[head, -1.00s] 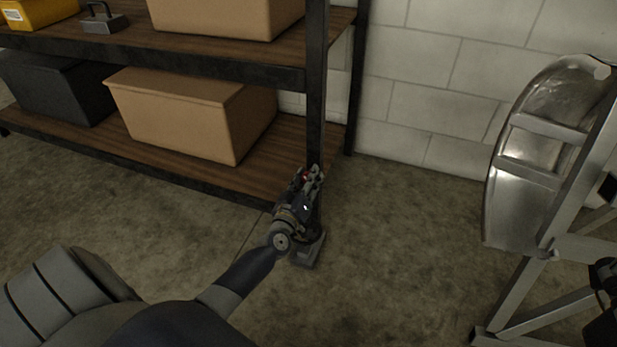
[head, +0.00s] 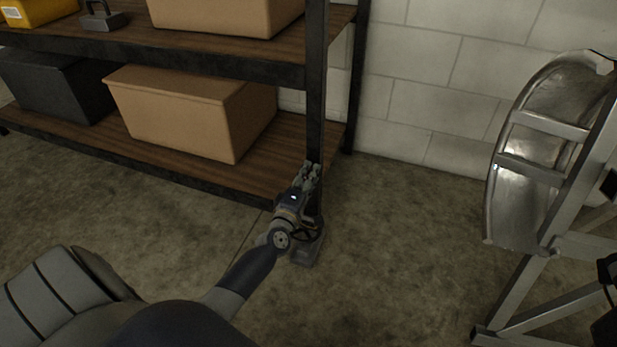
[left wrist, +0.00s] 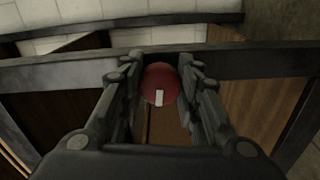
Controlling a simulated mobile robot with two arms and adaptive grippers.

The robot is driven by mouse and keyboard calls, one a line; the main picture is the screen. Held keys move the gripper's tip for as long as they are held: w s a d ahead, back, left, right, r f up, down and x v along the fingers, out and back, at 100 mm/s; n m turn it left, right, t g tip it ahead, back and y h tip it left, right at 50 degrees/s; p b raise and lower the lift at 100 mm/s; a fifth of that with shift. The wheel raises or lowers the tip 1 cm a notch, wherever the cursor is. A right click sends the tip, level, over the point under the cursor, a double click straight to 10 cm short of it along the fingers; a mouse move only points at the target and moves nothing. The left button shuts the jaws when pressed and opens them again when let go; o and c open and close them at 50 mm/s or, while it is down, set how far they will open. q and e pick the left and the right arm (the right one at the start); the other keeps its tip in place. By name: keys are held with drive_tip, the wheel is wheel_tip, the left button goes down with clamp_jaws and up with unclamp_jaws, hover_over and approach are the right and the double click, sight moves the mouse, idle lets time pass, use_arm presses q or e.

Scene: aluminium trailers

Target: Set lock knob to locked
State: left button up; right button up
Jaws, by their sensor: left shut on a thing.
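The lock knob (left wrist: 160,84) is a round red knob with a white mark on its face. In the left wrist view it sits between the two fingers of my left gripper (left wrist: 161,72), which is shut on it. The white mark points nearly up and down in that view, on the lower half of the face. In the head view my left gripper (head: 311,172) is at the shelf's front corner post, and the knob is hidden there. My right gripper is not in view.
A dark metal shelf (head: 200,73) with wooden boards holds a tan box (head: 185,120) and a dark bin (head: 62,90). A metal trailer frame with a shiny fender (head: 515,205) stands at the right. Concrete floor between them is clear.

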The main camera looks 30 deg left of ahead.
use_arm(q)
drive_tip(key=shift+n, duration=0.9)
drive_tip(key=o, duration=1.1)
drive_tip(key=shift+s, duration=0.1)
drive_tip(key=shift+v, duration=5.9)
drive_tip(key=shift+r, duration=0.1)
